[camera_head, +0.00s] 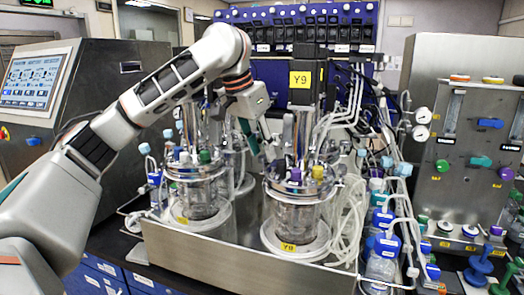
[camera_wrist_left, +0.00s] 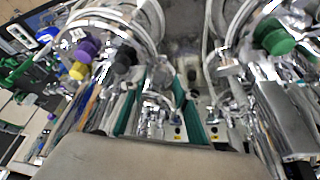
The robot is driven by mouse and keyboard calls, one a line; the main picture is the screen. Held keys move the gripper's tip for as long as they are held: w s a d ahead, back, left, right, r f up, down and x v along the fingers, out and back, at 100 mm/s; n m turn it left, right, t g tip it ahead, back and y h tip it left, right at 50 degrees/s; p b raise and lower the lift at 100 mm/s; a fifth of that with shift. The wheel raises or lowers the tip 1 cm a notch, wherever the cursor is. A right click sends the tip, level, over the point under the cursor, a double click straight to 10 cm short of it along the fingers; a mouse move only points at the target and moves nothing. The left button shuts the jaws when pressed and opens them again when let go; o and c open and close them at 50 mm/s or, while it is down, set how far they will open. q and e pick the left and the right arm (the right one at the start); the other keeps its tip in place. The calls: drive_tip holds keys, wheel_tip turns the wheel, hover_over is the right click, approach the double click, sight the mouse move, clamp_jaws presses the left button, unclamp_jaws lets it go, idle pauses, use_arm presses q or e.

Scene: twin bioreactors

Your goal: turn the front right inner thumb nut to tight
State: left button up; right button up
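The right glass vessel (camera_head: 297,212) stands in the metal tray, with a metal lid and purple and yellow caps on top. The left vessel (camera_head: 196,192) stands beside it. I cannot make out the front right inner thumb nut among the crowded lid fittings. My left gripper (camera_head: 259,142) points down above and behind the gap between the vessel lids. In the left wrist view its two teal fingers (camera_wrist_left: 160,82) are apart, with metal fittings seen between and beyond them. I see nothing clearly held, and contact cannot be told. My right gripper is in neither view.
Tubes (camera_head: 345,210) crowd the right vessel's right side. A dark motor column (camera_head: 304,75) marked Y9 rises behind it. A screen console (camera_head: 120,100) stands at left, and a metal valve panel (camera_head: 465,150) at right. Blue-capped bottles (camera_head: 383,250) stand near the tray's right end.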

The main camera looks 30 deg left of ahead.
use_arm(q)
drive_tip(key=shift+w+f, duration=0.2)
drive_tip(key=shift+f, duration=0.2)
drive_tip(key=shift+c, duration=0.5)
clamp_jaws()
drive_tip(key=m+h, duration=0.1)
drive_tip(key=m, duration=0.3)
drive_tip(key=shift+a+g+h, duration=0.15)
drive_tip(key=shift+g+h, duration=0.25)
drive_tip(key=shift+w+a+m+g+h, duration=0.1)
drive_tip(key=shift+m+g+h, duration=0.2)
drive_tip(key=shift+m, duration=0.9)
drive_tip(key=shift+w+m+g+h, duration=0.1)
drive_tip(key=shift+m+g+h, duration=0.15)
drive_tip(key=shift+m, duration=0.95)
